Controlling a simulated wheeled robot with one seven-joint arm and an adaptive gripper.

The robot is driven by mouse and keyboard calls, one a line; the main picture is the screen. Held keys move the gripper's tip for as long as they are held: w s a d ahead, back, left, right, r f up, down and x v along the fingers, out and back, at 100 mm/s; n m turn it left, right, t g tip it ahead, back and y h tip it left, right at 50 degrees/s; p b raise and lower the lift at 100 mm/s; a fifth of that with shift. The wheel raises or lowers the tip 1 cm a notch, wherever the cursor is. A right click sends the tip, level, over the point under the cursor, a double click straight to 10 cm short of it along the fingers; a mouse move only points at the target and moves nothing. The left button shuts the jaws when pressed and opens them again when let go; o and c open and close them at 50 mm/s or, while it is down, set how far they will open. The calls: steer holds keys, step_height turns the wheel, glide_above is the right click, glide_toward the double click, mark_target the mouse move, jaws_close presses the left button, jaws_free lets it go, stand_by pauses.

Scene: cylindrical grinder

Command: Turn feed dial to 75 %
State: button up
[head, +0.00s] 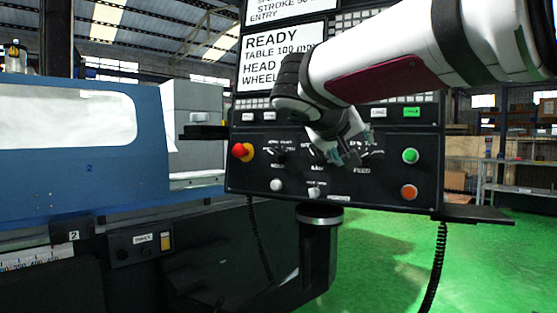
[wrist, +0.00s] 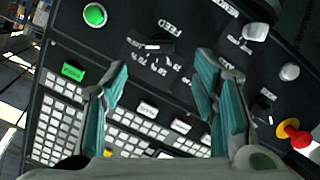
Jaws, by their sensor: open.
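The feed dial (wrist: 158,46) is a black knob with a white mark, on the dark control panel below the word FEED in the wrist view. Percent figures are printed around it, but its exact setting is too small to read. In the head view my gripper and wrist partly hide it. My gripper (wrist: 161,66) has its two teal fingers spread wide with nothing between them. In the wrist view the dial lies just beyond the gap between the fingertips, apart from both. In the head view my gripper (head: 350,157) is in front of the panel beside the FEED label.
A green button (head: 410,156) and an orange button (head: 408,192) sit right of the dial. A red emergency stop (head: 241,150) is at the panel's left, with white knobs (head: 276,185) low down. A keypad (wrist: 120,130) and screen lie above. A shelf (head: 478,214) juts out lower right.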

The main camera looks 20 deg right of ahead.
mark_target(362, 159)
steer(key=x, duration=0.8)
steer(key=shift+d+b, duration=0.2)
steer(key=shift+b, duration=0.2)
steer(key=shift+w+f, duration=0.1)
steer(key=shift+f, duration=0.05)
steer(key=shift+c, duration=0.6)
steer(key=c, duration=1)
